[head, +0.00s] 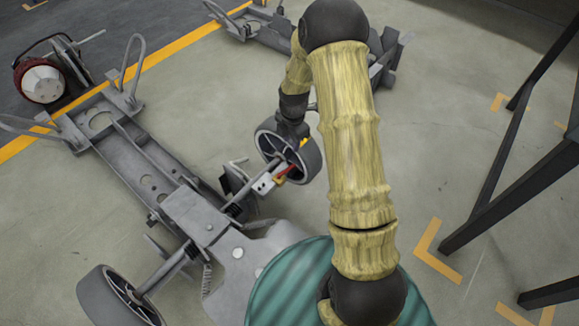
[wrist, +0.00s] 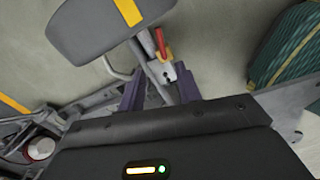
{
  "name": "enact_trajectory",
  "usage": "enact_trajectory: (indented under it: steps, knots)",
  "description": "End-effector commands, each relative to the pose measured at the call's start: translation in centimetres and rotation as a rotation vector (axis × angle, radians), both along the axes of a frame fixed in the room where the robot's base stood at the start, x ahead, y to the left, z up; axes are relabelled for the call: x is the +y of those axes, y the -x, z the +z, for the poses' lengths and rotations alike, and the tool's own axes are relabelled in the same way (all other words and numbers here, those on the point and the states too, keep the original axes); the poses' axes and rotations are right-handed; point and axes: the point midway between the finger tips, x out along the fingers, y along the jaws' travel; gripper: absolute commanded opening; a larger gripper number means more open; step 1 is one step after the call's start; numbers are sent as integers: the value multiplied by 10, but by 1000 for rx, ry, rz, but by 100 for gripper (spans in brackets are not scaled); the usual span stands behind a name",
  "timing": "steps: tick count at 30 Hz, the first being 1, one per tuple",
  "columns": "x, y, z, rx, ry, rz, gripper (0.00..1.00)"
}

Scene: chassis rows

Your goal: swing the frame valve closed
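The frame valve has a red handle (wrist: 160,43) and a yellow body (wrist: 167,56). It sits on a grey bracket beside a wheel. Nothing is held. I cannot tell whether a finger touches the valve. In the head view my wrist hides the fingers.
The black-tyred wheel (head: 311,160) stands close beside the valve; it also shows in the wrist view (wrist: 88,36). The grey chassis (head: 150,165) runs leftward, with another wheel (head: 108,298) at lower left. A black stand (head: 500,180) is at right. Bare floor lies between.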

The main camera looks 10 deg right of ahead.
Motion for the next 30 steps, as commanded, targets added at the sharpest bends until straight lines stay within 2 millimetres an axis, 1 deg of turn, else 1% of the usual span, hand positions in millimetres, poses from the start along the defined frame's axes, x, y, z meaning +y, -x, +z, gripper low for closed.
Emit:
enact_trajectory:
  steps: [1,3,21,25,30]
  knots:
    - [1,0,-13,2,1,2,34]
    - [2,-1,-26,2,0,4,34]
    - [2,-6,-131,0,1,1,34]
    - [3,-7,-146,0,0,1,34]
    - [3,-8,-151,-1,1,2,34]
